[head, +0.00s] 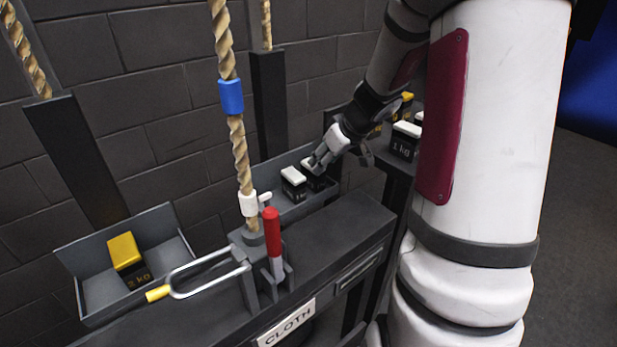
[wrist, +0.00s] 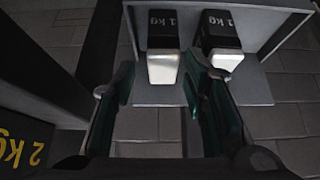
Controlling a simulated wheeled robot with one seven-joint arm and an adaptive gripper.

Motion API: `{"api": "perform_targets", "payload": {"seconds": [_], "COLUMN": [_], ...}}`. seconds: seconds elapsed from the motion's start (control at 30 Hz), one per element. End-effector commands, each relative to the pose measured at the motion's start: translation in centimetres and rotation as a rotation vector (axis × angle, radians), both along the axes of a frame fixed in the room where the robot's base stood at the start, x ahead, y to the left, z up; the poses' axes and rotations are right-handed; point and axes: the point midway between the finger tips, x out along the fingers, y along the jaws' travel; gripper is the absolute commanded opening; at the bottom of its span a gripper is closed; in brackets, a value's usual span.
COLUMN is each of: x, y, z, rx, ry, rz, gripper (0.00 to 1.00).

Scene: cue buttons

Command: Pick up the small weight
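Two small black 1 kg weights with white tops sit side by side in the grey tray (head: 330,200) behind the bench. One weight (head: 293,183) shows clearly in the head view; the other (head: 314,179) is partly hidden by my gripper (head: 318,163). In the wrist view, one 1 kg weight (wrist: 163,66) lies ahead between my open fingers (wrist: 160,75), and the other (wrist: 221,40) lies just outside the right finger. The right finger looks close to the first weight; whether it touches, I cannot tell. Nothing is held.
A yellow-topped 2 kg weight (head: 125,252) sits in the left tray (head: 85,258). More weights, including a white-topped one (head: 404,142), stand on a shelf at right. A rope (head: 240,155) and red-handled lever (head: 272,235) rise from the bench left of my gripper.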

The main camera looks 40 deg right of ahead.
Motion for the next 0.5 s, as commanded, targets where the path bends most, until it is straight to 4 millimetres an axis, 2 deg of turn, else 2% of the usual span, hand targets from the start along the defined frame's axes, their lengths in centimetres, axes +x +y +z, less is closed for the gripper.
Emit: {"api": "perform_targets", "payload": {"seconds": [0.03, 0.1, 0.37, 0.5], "x": [0.5, 1.1, 2.1, 3.3], "y": [0.0, 0.0, 0.2, 0.5], "z": [-1.0, -1.7, -3.1, -4.7], "rx": [0.001, 0.0, 0.001, 0.002], "ry": [0.002, 0.0, 0.0, 0.001], "rz": [0.001, 0.001, 0.002, 0.002], "gripper": [0.4, 0.4, 0.4, 0.4]}}
